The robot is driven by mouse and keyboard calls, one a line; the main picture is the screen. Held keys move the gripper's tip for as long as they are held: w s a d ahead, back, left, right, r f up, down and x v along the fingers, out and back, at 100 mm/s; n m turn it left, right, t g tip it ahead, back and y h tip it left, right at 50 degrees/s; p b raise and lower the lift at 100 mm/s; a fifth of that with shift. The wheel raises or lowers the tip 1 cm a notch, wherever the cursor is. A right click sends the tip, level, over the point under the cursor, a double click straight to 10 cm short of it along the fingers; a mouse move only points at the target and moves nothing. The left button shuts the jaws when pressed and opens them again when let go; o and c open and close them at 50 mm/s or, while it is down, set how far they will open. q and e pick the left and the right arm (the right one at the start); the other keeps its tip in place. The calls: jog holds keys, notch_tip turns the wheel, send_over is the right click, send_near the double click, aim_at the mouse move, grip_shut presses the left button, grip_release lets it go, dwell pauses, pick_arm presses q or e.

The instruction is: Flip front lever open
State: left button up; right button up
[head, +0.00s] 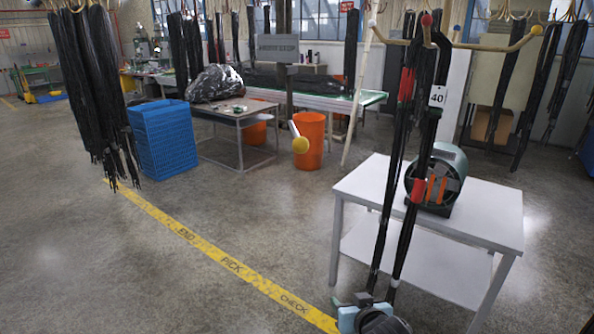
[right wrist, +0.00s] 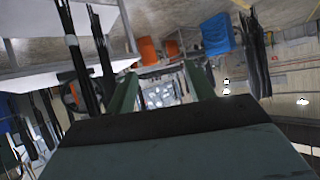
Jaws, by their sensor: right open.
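A round teal-and-black machine (head: 436,180) stands on the white table, with orange lever-like parts (head: 436,190) on its front. I cannot tell which part is the front lever or how it is set. A white rod with a yellow end (head: 300,144) shows near the post; I cannot tell what it is fixed to. My right gripper (head: 352,301) is low at the bottom of the head view, in front of the table and near the hose ends. In the right wrist view its green fingers (right wrist: 163,88) are apart with nothing between them. My left gripper is not in view.
Long black hoses (head: 381,235) with red parts and a "40" tag (head: 437,96) hang before the white table (head: 490,222). Blue crates (head: 163,140), orange bins (head: 309,130) and workbenches stand behind. The floor around the yellow line (head: 230,264) is clear.

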jog(key=w+a+r+t+y+p, duration=0.1)
jog(key=a+r, duration=0.1)
jog(key=r, duration=0.8)
jog(key=w+a+r+t+y, duration=0.1)
jog(key=a+r+t, duration=0.15)
jog(key=r, duration=0.85)
jog(key=t+y+p, duration=0.2)
send_near(302, 146)
jog(key=x, duration=0.9)
jog(key=p+x, duration=0.1)
jog(key=x, duration=0.3)
jog(key=shift+w+d+f, duration=0.1)
jog(key=shift+w+f, duration=0.15)
jog(key=shift+w, duration=0.05)
grip_shut()
